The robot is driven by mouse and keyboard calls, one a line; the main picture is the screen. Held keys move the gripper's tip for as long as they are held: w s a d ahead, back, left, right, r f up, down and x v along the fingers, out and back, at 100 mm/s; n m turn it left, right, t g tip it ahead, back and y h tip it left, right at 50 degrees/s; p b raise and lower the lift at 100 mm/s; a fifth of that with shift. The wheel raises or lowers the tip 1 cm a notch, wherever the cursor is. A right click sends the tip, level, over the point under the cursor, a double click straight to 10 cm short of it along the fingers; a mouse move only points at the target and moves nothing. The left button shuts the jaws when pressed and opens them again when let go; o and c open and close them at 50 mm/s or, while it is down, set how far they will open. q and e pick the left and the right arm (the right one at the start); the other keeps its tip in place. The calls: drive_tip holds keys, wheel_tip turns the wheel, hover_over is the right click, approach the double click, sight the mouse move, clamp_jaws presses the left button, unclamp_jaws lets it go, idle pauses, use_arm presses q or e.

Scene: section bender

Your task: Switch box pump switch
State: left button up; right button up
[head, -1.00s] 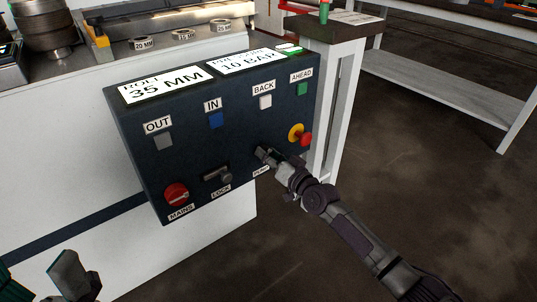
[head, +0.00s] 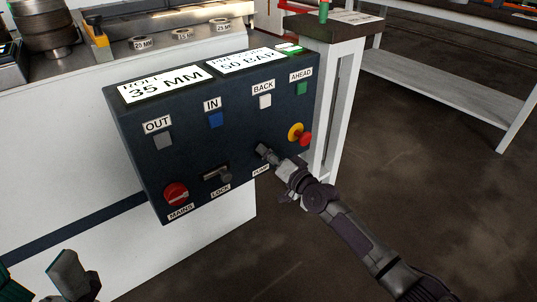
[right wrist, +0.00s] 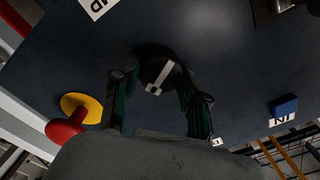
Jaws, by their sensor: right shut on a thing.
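The switch box (head: 240,130) is a dark panel on the front of a white machine. Its pump switch (right wrist: 162,72) is a round black knob with a white line, seen in the right wrist view. My right gripper (head: 262,152) is shut on this knob, with one finger on each side, and hides most of it in the head view. The pump label (head: 261,170) shows just below. The pressure display (head: 245,62) reads 50 BAR. Part of my left gripper (head: 70,272) shows at the lower left; its fingertips are not clear.
The red mains switch (head: 175,194) and lock switch (head: 218,174) are left of the pump switch. The yellow and red stop button (head: 300,134) is close on the right. Out, in, back and ahead buttons sit above. A wooden-topped stand (head: 330,30) is behind at right.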

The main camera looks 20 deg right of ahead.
drive_tip(key=o, duration=1.1)
drive_tip(key=shift+o, duration=0.2)
drive_tip(key=shift+s, duration=0.1)
drive_tip(key=v, duration=1.2)
